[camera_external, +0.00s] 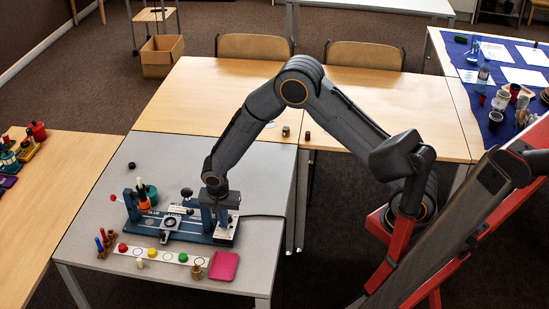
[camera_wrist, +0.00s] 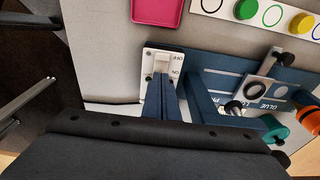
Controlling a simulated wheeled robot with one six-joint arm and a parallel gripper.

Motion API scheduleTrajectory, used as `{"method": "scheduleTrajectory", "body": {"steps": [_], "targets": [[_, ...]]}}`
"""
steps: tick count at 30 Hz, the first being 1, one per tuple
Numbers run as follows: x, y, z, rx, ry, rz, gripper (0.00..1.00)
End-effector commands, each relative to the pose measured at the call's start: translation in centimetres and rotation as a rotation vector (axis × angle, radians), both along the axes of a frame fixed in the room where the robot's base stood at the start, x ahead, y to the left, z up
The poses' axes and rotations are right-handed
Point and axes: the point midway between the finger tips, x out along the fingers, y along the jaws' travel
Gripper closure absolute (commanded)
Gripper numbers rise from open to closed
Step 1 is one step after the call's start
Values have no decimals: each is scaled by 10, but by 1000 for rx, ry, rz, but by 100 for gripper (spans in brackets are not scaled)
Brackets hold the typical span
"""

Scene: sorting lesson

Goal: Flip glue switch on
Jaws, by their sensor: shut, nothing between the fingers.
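The glue switch (camera_wrist: 160,61) is a pale rocker on a white plate with OFF and ON labels, seen in the wrist view. Its plate (camera_external: 226,236) sits at the right end of the blue glue press station (camera_external: 172,227) in the external view. My gripper (camera_wrist: 162,80) is shut and empty, with its fingertips over or against the ON side of the switch. Contact and the exact rocker tilt cannot be told. In the external view the gripper hangs down over the plate and hides part of it.
A pink tray (camera_external: 224,266) lies just in front of the switch plate. A white strip (camera_external: 167,259) with coloured buttons runs along the table front. The grey table (camera_external: 170,165) is mostly clear behind.

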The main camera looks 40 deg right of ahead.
Motion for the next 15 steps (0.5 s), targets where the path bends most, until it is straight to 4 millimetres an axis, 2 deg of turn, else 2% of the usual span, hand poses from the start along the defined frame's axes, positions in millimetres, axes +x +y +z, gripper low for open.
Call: {"method": "scheduleTrajectory", "body": {"steps": [15], "targets": [[2, -2, -6, -1, 1, 0, 100]]}}
